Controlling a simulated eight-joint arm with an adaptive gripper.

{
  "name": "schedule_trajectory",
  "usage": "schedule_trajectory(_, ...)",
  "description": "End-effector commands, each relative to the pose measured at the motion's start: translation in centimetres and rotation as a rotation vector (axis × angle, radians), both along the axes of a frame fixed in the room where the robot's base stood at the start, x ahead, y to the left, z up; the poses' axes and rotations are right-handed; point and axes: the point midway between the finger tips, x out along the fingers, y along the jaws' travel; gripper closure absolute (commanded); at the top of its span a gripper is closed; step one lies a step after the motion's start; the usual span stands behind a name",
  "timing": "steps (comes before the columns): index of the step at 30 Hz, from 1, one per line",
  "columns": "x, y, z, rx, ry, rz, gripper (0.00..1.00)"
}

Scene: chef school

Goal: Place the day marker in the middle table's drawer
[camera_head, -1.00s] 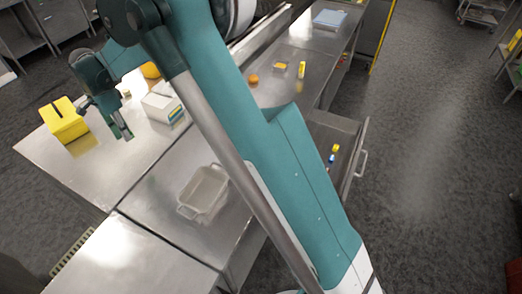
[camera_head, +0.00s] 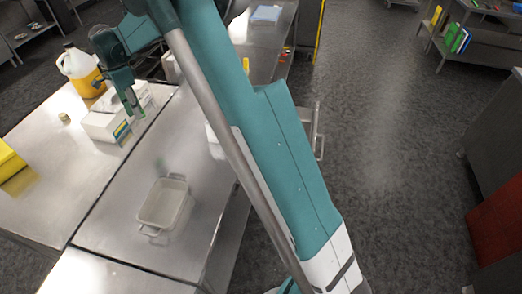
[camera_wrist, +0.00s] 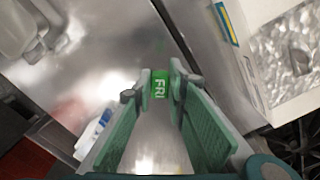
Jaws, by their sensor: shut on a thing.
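The day marker (camera_wrist: 160,84) is a small green piece reading "FRI" in the wrist view. My gripper (camera_wrist: 161,80) is shut on it, with a fingertip on each side. In the head view, my gripper (camera_head: 136,108) hangs over the steel tables, close to the white box. The open drawer (camera_head: 309,118) shows only in part at the right side of the table, with its handle (camera_head: 320,145) sticking out. My arm hides most of the drawer, and its inside cannot be seen now.
A white box (camera_head: 112,122) stands beside my gripper, and also fills the upper right of the wrist view (camera_wrist: 285,50). A white handled dish (camera_head: 165,207) sits on the nearer tabletop. A yellow-filled jug (camera_head: 82,72) stands behind.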

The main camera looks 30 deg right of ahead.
Motion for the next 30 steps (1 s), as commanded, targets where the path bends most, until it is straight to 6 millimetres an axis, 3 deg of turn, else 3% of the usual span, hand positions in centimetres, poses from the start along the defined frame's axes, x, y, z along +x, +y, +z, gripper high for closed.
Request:
schedule_trajectory(1,0.4,-1.9,-0.2,0.000,0.000,-0.023,0.93)
schedule_trajectory(15,2.1,-16.7,-0.1,0.000,0.000,-0.216,0.93)
schedule_trajectory(30,1.3,-32.5,-0.1,0.000,0.000,-0.420,0.93)
